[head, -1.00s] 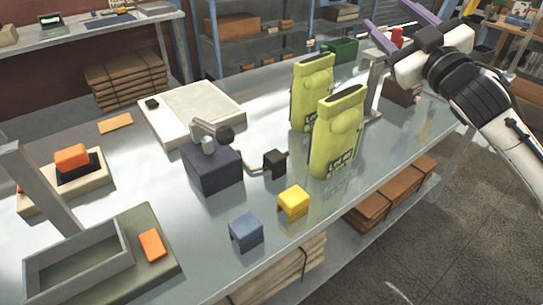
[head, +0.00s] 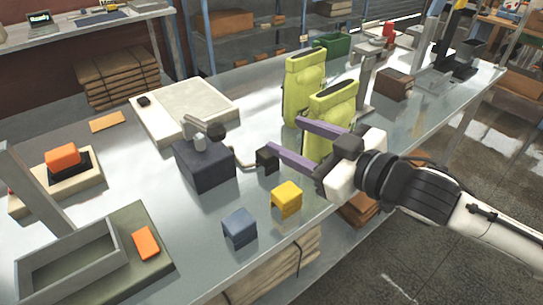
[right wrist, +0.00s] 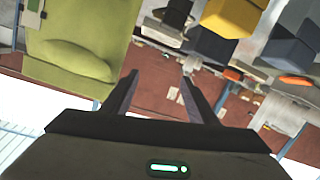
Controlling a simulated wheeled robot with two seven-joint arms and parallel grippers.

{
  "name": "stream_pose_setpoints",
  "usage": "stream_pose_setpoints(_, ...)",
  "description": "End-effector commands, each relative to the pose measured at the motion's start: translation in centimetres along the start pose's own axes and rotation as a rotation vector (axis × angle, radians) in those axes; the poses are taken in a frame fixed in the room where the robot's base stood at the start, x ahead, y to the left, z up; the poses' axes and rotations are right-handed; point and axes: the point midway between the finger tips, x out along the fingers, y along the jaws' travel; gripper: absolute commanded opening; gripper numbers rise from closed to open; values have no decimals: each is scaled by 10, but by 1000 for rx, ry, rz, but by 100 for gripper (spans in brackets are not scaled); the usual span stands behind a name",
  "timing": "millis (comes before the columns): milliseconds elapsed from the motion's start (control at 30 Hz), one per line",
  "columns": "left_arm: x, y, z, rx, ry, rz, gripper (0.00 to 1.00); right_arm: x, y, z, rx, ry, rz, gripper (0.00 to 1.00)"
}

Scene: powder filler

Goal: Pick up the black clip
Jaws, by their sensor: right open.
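The black clip (head: 267,160) is a small dark block on the grey metal table, between the dark blue-grey device and the yellow clip. My right gripper (head: 284,134) is open, its two purple fingers reaching left past the yellow-green bags. The nearer fingertip shows right beside the black clip; I cannot tell whether it touches. In the right wrist view, my open fingers (right wrist: 158,78) have nothing between them, and a small black shape that looks like the clip (right wrist: 178,12) lies at the top. My left gripper is not in view.
A yellow clip (head: 287,198) and a blue clip (head: 240,227) stand near the front edge. The dark device (head: 204,165) with a grey arm is just left of the black clip. Two yellow-green bags (head: 305,80) stand behind my right gripper. Left is a grey tray (head: 70,262).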

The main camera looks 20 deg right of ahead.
Motion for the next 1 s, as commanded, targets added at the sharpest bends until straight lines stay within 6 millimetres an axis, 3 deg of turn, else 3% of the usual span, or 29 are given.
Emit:
stream_pose_setpoints(100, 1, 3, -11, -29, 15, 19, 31, -4, -8, 34, 115, -100, 11, 53)
stream_pose_setpoints(300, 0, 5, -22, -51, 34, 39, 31, -9, -14, 66, 240, -200, 40, 53)
stream_pose_setpoints(600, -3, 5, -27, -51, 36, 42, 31, 30, -12, 77, 259, -208, 47, 53)
stream_pose_setpoints(833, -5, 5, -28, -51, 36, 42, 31, 49, -13, 78, 256, -208, 46, 53)
stream_pose_setpoints(1000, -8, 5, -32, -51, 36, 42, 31, 75, -13, 79, 256, -208, 46, 53)
